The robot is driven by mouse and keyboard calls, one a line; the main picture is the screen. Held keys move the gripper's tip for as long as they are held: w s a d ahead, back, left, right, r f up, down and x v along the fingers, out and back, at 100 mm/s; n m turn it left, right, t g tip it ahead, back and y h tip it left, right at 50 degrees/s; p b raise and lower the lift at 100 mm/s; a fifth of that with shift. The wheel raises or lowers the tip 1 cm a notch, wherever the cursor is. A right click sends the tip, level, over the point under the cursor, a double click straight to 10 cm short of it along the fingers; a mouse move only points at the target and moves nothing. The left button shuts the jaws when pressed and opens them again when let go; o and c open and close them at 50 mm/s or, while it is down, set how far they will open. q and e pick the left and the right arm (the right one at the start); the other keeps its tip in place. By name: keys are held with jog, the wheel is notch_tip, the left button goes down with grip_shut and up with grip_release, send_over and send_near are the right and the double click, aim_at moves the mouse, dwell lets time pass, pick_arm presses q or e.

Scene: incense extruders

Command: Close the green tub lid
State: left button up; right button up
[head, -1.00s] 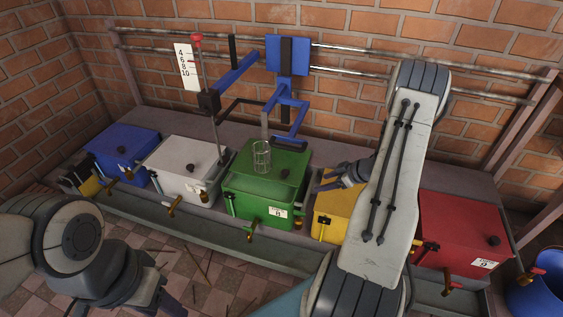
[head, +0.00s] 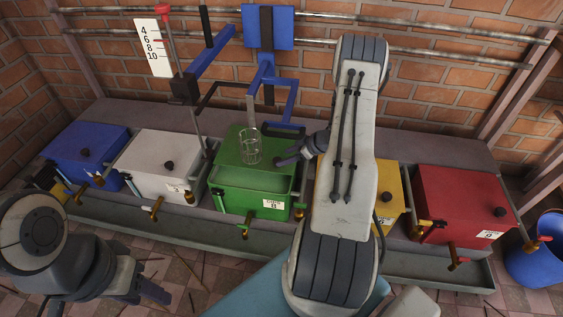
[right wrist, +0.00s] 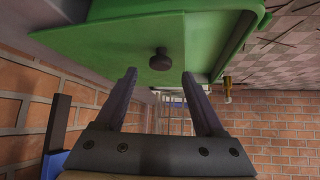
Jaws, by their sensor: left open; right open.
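The green tub (head: 250,201) stands in the middle of the row. Its green lid (head: 232,150) appears set back, with an open-looking strip along the tub's front. In the right wrist view, the lid (right wrist: 100,45) carries a dark round knob (right wrist: 160,60). My right gripper (head: 281,159) is open at the lid's right side; in the right wrist view its fingertips (right wrist: 160,75) are on either side of the knob, not closed on it. The fingers hide the knob in the head view. My left gripper (head: 150,292) is open and empty, low at the front left.
A clear glass beaker (head: 249,149) is over the green lid, below a blue frame (head: 266,85). White (head: 160,165) and blue (head: 85,152) tubs stand left; yellow (head: 386,205) and red (head: 462,205) tubs stand right. A blue barrel (head: 538,255) is at far right.

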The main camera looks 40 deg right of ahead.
jog(key=shift+b+x, duration=0.4)
jog(key=shift+x, duration=1)
jog(key=shift+s, duration=0.1)
grip_shut()
